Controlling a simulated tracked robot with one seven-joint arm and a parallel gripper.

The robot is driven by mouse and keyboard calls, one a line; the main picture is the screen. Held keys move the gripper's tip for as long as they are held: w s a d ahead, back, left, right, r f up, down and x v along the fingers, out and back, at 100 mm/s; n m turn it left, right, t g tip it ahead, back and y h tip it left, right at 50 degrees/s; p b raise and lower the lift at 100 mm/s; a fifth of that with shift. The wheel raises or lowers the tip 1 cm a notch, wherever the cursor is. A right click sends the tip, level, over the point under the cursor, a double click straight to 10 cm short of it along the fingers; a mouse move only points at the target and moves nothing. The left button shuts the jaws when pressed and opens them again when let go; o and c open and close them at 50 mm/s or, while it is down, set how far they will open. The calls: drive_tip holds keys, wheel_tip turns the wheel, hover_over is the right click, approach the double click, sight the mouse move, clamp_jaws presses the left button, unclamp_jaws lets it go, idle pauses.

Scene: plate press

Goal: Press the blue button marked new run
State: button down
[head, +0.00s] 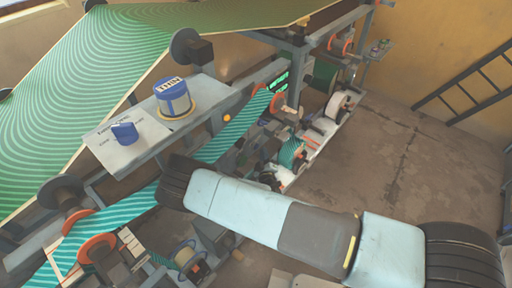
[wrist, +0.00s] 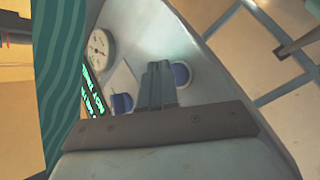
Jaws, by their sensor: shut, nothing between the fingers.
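A large round blue button (head: 172,97) with a pale lettered label and a yellowish ring at its base stands on a light grey panel (head: 115,152) in the head view. The label appears upside down, and only part of it reads. A smaller blue knob (head: 125,132) sits to its left on the same panel. In the wrist view my gripper (wrist: 157,68) is shut and empty. A round blue part (wrist: 181,74) shows just right of the fingers, partly hidden by them, and another blue part (wrist: 121,103) lies to their left. I cannot tell whether the fingers touch either.
The wrist view shows a round dial gauge (wrist: 101,46) and a dark display with green text (wrist: 92,92). In the head view, a green patterned web (head: 70,120) runs behind the panel, with rollers and machinery around it. Open floor (head: 400,150) lies to the right.

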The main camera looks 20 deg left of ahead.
drive_tip(key=d, duration=0.1)
drive_tip(key=s+d, duration=0.1)
drive_tip(key=d, duration=0.1)
drive_tip(key=s+d, duration=0.1)
drive_tip(key=shift+d, duration=0.3)
idle(0.8)
